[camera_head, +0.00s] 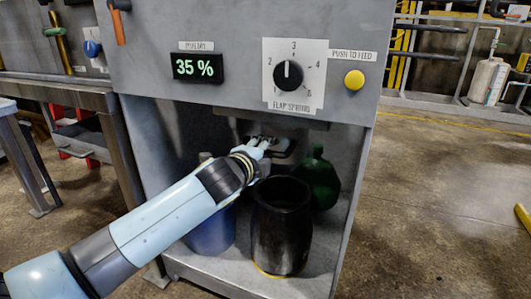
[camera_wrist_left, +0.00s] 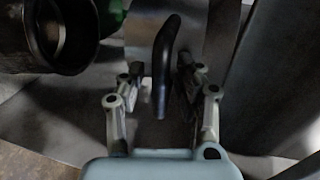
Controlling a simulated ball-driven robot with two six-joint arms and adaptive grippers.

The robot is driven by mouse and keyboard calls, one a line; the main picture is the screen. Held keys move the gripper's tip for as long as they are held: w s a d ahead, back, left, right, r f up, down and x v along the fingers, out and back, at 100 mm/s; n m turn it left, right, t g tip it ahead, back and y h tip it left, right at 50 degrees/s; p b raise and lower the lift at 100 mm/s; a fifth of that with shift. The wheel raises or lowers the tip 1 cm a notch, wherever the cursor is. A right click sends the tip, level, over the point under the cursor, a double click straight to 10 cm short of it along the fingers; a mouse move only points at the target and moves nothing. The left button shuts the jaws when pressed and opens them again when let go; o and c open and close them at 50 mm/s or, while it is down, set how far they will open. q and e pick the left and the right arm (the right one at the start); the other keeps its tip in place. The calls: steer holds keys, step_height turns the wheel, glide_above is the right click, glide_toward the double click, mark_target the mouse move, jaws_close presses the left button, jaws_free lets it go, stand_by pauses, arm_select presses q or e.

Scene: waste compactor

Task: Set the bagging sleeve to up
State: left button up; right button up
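My left gripper (camera_head: 262,145) reaches into the open bay under the grey control panel. In the left wrist view its two fingers (camera_wrist_left: 160,76) stand apart, one on each side of a black, slightly bent handle (camera_wrist_left: 163,55). Gaps show between the handle and both fingers. In the head view the gripper and arm largely hide this spot. No part is labelled as the bagging sleeve, and I cannot tell whether the handle belongs to it. My right gripper is in neither view.
A black open-topped cylinder (camera_head: 281,235) stands close beside the gripper, with a green bottle (camera_head: 320,180) behind it and a blue container (camera_head: 212,235) left of it. The panel above carries a 35 % display (camera_head: 195,67), a dial (camera_head: 288,75) and a yellow button (camera_head: 354,79).

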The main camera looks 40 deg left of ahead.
arm_select(q)
jaws_close()
steer(key=shift+f, duration=0.15)
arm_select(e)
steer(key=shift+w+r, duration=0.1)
